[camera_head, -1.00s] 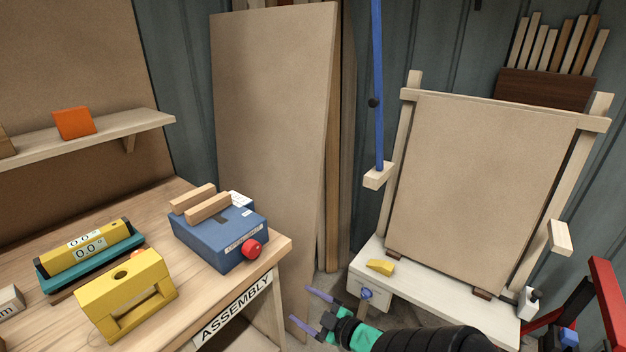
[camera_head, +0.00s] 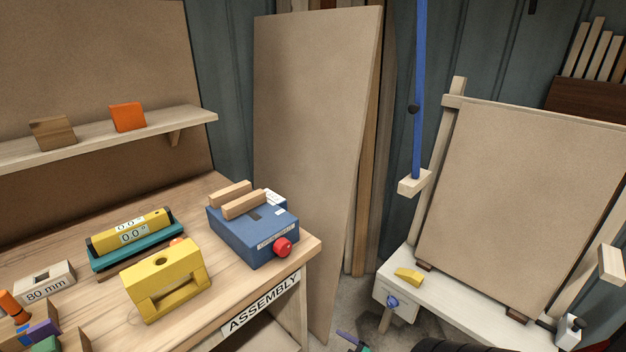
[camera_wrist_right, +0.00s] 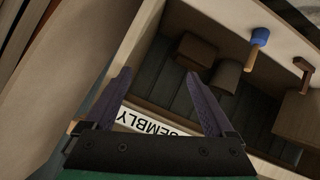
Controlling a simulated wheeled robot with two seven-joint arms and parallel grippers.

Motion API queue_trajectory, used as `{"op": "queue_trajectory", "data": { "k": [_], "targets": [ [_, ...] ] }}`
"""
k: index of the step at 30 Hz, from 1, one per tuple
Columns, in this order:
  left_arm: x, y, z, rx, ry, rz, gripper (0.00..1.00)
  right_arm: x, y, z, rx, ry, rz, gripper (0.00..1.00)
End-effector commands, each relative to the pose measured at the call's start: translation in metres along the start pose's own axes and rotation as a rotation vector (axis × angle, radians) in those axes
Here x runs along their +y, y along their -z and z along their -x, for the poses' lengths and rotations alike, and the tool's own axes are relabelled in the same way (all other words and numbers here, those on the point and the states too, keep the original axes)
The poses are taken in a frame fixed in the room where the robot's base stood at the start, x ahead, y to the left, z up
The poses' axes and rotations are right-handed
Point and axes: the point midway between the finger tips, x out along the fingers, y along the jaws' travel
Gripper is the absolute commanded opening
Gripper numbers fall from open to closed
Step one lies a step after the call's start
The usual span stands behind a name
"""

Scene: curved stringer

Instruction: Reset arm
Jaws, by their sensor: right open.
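My right gripper (camera_wrist_right: 158,78) is open and empty in the right wrist view, its two dark purple fingers spread apart. Behind its fingers are the bench's "ASSEMBLY" label (camera_wrist_right: 150,124) and a dark space with several objects. In the head view only a small part of the right gripper (camera_head: 354,341) shows at the bottom edge, to the right of the bench. My left gripper is not in view.
The wooden bench (camera_head: 110,315) holds a blue box (camera_head: 250,235) with a red knob, a yellow block (camera_head: 168,283) and a yellow level (camera_head: 130,232). A pale stand with a large board (camera_head: 525,205) is at right. Floor shows between them.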

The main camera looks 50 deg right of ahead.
Motion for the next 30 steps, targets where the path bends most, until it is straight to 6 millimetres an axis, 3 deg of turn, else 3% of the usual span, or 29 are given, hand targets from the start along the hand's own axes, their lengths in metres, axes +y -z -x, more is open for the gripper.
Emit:
{"op": "queue_trajectory", "data": {
  "k": [7,10,13,16,18,21,24,30],
  "targets": [
    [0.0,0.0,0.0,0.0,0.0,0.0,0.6,0.0,0.0,0.0,-0.001,0.0,0.0,0.89],
    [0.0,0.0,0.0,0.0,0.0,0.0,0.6,-0.013,-0.016,-0.003,-0.043,0.02,-0.016,0.89],
    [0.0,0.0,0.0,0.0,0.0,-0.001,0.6,-0.051,-0.063,-0.008,-0.173,0.081,-0.059,0.89],
    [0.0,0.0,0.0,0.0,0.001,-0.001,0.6,-0.111,-0.128,-0.003,-0.375,0.179,-0.1,0.89],
    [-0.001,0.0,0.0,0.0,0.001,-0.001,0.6,-0.151,-0.17,0.011,-0.525,0.249,-0.11,0.89],
    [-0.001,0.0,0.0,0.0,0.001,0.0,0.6,-0.191,-0.217,0.038,-0.714,0.327,-0.096,0.89],
    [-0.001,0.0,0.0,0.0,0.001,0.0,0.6,-0.207,-0.241,0.059,-0.824,0.365,-0.075,0.89],
    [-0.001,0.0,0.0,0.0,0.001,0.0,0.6,-0.21,-0.246,0.064,-0.85,0.373,-0.07,0.89]
  ]
}}
